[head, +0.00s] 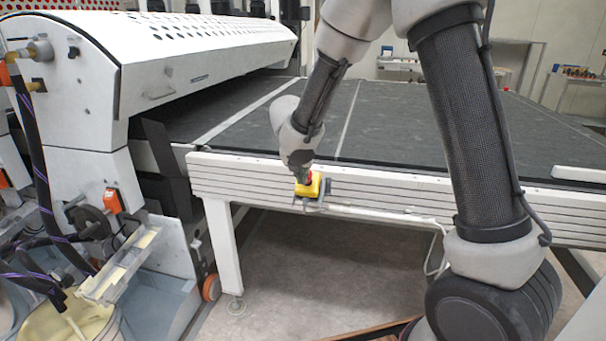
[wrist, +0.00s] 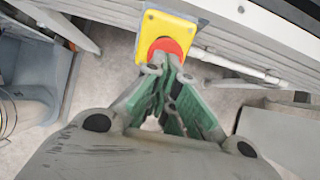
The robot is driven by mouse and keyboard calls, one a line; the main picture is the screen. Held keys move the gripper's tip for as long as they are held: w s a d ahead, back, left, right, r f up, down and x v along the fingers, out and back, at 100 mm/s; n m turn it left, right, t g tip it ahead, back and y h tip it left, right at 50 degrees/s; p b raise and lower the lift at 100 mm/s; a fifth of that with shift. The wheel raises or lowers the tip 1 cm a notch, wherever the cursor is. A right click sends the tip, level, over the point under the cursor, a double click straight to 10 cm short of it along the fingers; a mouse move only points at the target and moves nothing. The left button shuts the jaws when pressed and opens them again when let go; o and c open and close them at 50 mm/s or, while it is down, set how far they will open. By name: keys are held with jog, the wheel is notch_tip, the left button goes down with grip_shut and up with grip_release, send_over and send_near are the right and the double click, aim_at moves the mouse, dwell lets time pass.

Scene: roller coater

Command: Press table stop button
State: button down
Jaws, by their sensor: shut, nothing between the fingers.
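The table stop button is a red mushroom button on a yellow box (head: 312,188), fixed to the front rail of the white table. In the wrist view the yellow box (wrist: 160,26) and the red button (wrist: 165,47) show just beyond my fingertips. My gripper (head: 304,177) is shut and empty, with its tips at the red button. In the wrist view the closed green-padded fingers (wrist: 165,66) overlap the button's lower edge. They look to be touching it or very close; I cannot tell whether the button is pushed in.
The table's white front rail (head: 400,193) runs across the view under a dark belt surface (head: 400,125). The white coater machine (head: 200,50) with hoses stands at the left. A thin rod or conduit (wrist: 235,66) runs beside the button along the rail. Floor below the table is mostly clear.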

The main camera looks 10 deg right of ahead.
jog(key=shift+w+d+f, duration=0.1)
jog(key=shift+d+f, duration=0.05)
jog(key=shift+f, duration=0.3)
jog(key=shift+w+d+f, duration=0.1)
jog(key=shift+f, duration=0.3)
jog(key=v, duration=1.4)
jog(key=shift+a+r, duration=0.2)
jog(key=shift+r, duration=0.2)
jog(key=shift+w, duration=0.1)
